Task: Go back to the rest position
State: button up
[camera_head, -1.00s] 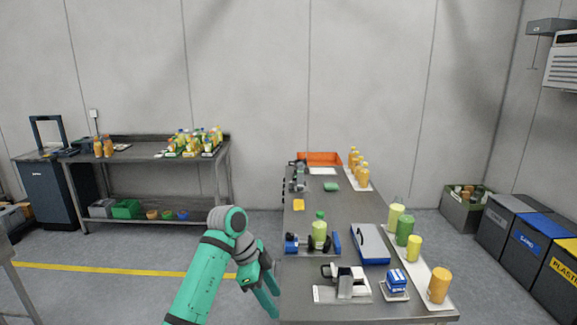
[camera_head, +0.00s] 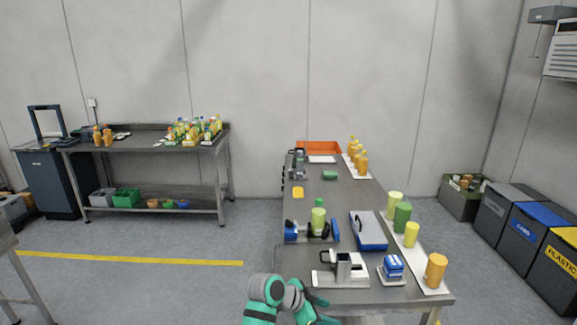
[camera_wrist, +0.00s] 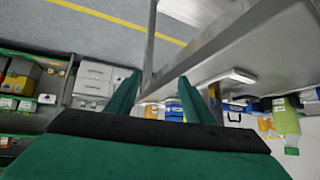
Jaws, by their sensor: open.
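My teal arm shows at the bottom middle of the head view, in front of the near left corner of the long grey table (camera_head: 345,208). My gripper (camera_head: 322,308) is low beside the table's near edge, partly cut off by the picture's bottom. In the wrist view the two teal fingers of my gripper (camera_wrist: 157,92) stand apart with nothing between them. Whether it touches the table cannot be told.
On the table are a bottle in a blue fixture (camera_head: 318,222), a blue case (camera_head: 368,230), a white device (camera_head: 340,268) and a blue block (camera_head: 393,266). Bottles and cups line the right side. Bins (camera_head: 526,232) stand at right.

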jog(key=s+d+f+n+t, duration=0.5)
jog(key=s+d+f+n, duration=0.2)
jog(key=f, duration=0.3)
jog(key=s+a+f+n+t+y, duration=0.2)
jog(key=s+f+n, duration=0.1)
jog(key=s, duration=0.5)
jog(key=s+a+f+n+t+y, duration=0.2)
jog(key=s+a+f+n, duration=0.1)
jog(key=s, duration=0.4)
jog(key=s+a+r+n+t+y, duration=0.15)
jog(key=s+a, duration=0.25)
jog(key=s, duration=0.4)
jog(key=s+a+r+n+y, duration=0.15)
jog(key=s+a, duration=0.25)
jog(key=s, duration=0.5)
jog(key=s+a+r+m+t+y, duration=0.1)
jog(key=s+a+r, duration=0.4)
jog(key=s+r, duration=0.4)
jog(key=shift+s+a+r+m, duration=0.15)
jog(key=shift+s+r+m, duration=0.1)
jog(key=shift+s+m, duration=0.1)
